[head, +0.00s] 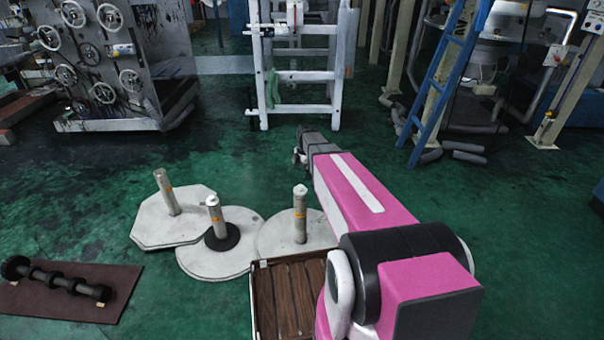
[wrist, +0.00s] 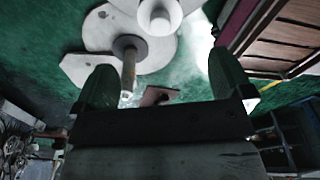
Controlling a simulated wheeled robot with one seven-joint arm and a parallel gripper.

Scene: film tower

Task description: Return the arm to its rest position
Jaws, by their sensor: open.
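My arm reaches forward over the floor, and my gripper (head: 299,156) shows small and dark at its far end in the head view. In the wrist view my gripper (wrist: 163,88) has its two dark fingers wide apart, with nothing held between them. Beyond the fingers are pale floor plates with upright posts. The middle post (head: 214,214) has a black ring (head: 222,238) around its foot, lying on its round plate (head: 215,268). This ring also shows in the wrist view (wrist: 128,42).
A left post (head: 166,192) and a right post (head: 300,216) stand on pale plates. A wooden-slatted tray (head: 254,300) is beside my arm. A dark shaft (head: 60,279) lies on a brown mat (head: 95,308). A white frame (head: 336,95) and blue ladder (head: 437,90) stand behind. Green floor right is clear.

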